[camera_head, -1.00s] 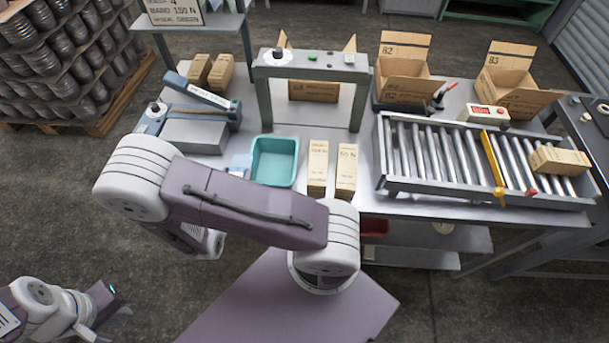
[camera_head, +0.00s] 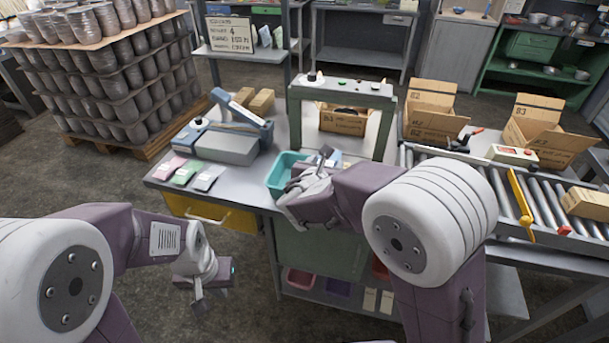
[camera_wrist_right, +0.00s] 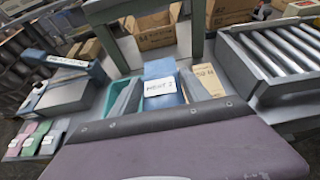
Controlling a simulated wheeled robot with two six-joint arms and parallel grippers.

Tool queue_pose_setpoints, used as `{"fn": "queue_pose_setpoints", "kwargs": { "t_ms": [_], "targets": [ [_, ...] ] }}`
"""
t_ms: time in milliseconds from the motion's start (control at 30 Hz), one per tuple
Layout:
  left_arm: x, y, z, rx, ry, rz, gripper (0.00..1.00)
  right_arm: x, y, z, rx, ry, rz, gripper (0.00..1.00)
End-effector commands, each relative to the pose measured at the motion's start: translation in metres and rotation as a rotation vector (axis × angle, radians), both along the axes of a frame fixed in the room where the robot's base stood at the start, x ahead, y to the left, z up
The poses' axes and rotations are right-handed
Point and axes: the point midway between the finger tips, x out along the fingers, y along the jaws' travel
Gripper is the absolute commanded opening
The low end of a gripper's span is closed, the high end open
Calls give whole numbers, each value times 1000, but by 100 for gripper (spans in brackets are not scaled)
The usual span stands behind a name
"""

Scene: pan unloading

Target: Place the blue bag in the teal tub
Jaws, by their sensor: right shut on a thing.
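The blue bag (camera_wrist_right: 160,84), with a white label, shows in the right wrist view between the two fingers of my right gripper (camera_wrist_right: 158,98). The gripper is shut on it. The teal tub (camera_head: 277,178) stands on the bench in the head view. My right gripper (camera_head: 318,162) is at the tub's right side and hides part of it. In the right wrist view the tub (camera_wrist_right: 118,88) shows just left of the bag; the bag's height over it cannot be told. My left gripper (camera_head: 213,280) is away from the bench, low at the left, empty as far as I see; its opening is unclear.
Pink (camera_head: 170,167), green (camera_head: 188,173) and grey (camera_head: 209,179) bags lie left of the tub. A grey-green frame (camera_head: 340,90) stands behind it. A roller conveyor (camera_head: 545,205) fills the bench's right side.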

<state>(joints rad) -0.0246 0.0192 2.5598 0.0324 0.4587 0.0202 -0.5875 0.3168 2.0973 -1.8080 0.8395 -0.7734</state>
Motion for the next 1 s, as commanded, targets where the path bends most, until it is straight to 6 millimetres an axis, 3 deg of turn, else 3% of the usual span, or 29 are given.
{"fn": "queue_pose_setpoints", "kwargs": {
  "t_ms": [200, 333, 567, 800, 1000],
  "targets": [
    [0, 0, 13, 0, 0, 0, 0, 42, 44, -36, -3, 3, 1, 10],
    [0, 0, 17, 0, 0, 0, 0, 59, 61, -50, -1, 0, 0, 10],
    [0, 0, 17, 0, 0, 0, 0, 65, 67, -59, -1, 0, -1, 10],
    [0, 0, 20, 0, 0, 0, 0, 64, 67, -95, -3, 1, 0, 10],
    [0, 0, 19, 0, 0, 0, 0, 65, 67, -96, 0, -1, -1, 10]
  ]
}}
